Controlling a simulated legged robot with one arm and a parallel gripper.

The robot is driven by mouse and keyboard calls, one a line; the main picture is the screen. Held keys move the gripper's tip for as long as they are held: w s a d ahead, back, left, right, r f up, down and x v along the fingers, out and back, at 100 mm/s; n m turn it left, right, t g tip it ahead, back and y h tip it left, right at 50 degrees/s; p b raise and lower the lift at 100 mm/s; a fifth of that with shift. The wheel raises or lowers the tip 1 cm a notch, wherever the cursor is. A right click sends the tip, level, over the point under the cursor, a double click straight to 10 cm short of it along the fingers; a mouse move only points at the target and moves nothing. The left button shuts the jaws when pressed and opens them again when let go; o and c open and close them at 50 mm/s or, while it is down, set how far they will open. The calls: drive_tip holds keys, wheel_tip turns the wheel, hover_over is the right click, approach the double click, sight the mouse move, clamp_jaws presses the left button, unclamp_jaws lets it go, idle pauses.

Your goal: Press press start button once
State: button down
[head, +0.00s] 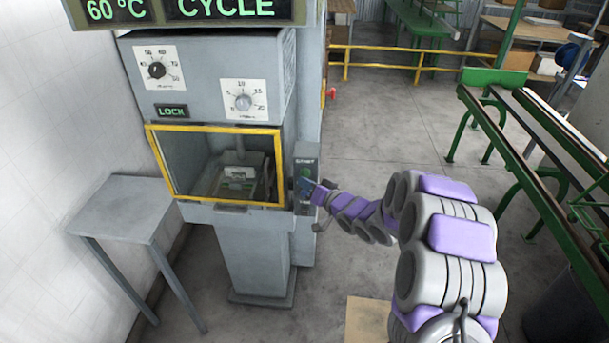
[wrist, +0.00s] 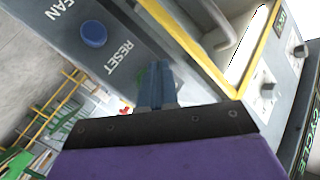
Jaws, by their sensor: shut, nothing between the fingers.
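The press (head: 207,72) is a grey machine with a yellow-framed window. I cannot tell whether the fingertips touch the button.
In the wrist view a blue button (wrist: 94,33) sits on the panel near the RESET lettering. The press's yellow frame (head: 215,128) is close to my gripper's left. A grey side table (head: 125,205) stands left. Green rails (head: 530,125) stand right, with open floor between.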

drive_tip(key=shift+s+a+b, duration=0.1)
drive_tip(key=shift+s+b, duration=0.4)
drive_tip(key=shift+s, duration=2.05)
drive_tip(key=s+d+r+g+h, duration=0.2)
drive_tip(key=s+d+h, duration=0.3)
drive_tip(key=d+h, duration=0.5)
drive_tip(key=s+d+r+m+g+h, duration=0.15)
drive_tip(key=s+d+g, duration=0.25)
drive_tip(key=s+d, duration=0.7)
drive_tip(key=s+a+r+g, duration=0.1)
drive_tip(key=s+g, duration=0.3)
drive_tip(key=s, duration=1.2)
drive_tip(key=s+a+r+g, duration=0.1)
drive_tip(key=s+r+g, duration=0.1)
drive_tip(key=s, duration=1.3)
drive_tip(key=shift+s+a+r+g+b, duration=0.3)
drive_tip(key=shift+s+a+g+b, duration=0.1)
drive_tip(key=shift+g, duration=0.5)
